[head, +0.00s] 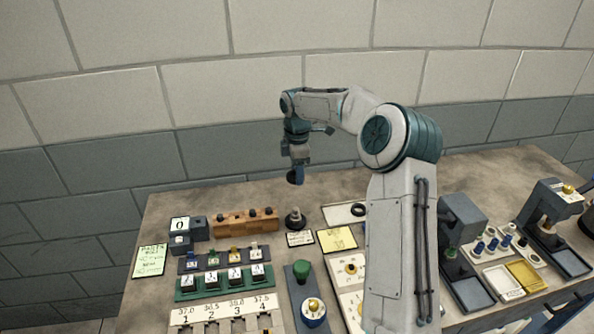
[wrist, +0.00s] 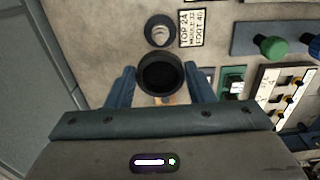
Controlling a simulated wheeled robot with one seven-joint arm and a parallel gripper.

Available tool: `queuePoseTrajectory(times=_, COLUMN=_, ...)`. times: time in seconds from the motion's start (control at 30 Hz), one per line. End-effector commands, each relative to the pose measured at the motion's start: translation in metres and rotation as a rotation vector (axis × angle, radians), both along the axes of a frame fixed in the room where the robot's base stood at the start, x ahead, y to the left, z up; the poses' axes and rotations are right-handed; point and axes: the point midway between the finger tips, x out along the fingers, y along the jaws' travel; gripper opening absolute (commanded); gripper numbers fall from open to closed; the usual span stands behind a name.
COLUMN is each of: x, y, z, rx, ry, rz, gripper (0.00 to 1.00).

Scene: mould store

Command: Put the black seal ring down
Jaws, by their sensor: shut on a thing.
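The black seal ring (wrist: 143,74) is between the two blue fingers of my gripper (wrist: 160,80) in the wrist view. My gripper is shut on it. In the head view my gripper (head: 296,168) hangs above the back of the bench, with the dark ring (head: 296,177) at its tip, clear of the bench top. A dark stepped post (head: 295,220) stands on the bench below it. The wrist view shows this post (wrist: 160,31) from above, just beyond the held ring. The ring's underside is hidden.
A printed card (head: 300,239) lies in front of the post, with a yellow note (head: 337,239) to its right. A wooden block with dark pegs (head: 246,224) stands left. Another dark ring (head: 359,210) lies on a pale tray. Bare bench lies behind the post.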

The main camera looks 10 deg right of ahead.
Motion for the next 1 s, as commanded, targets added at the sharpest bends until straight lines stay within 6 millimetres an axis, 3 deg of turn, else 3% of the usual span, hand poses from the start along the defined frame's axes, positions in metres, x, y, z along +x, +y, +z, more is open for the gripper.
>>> queuePoseTrajectory(times=0.4, x=0.0, y=-0.001, z=-0.001, rx=0.0, ry=0.0, rz=-0.001, gripper=0.23)
queuePoseTrajectory(times=0.53, x=-0.005, y=-0.015, z=-0.008, rx=-0.006, ry=0.004, rz=-0.016, gripper=0.23)
queuePoseTrajectory(times=0.67, x=-0.019, y=-0.054, z=-0.027, rx=-0.016, ry=0.012, rz=-0.065, gripper=0.23)
queuePoseTrajectory(times=0.77, x=-0.038, y=-0.097, z=-0.043, rx=-0.022, ry=0.019, rz=-0.125, gripper=0.23)
queuePoseTrajectory(times=1.0, x=-0.093, y=-0.189, z=-0.071, rx=-0.014, ry=0.018, rz=-0.282, gripper=0.23)
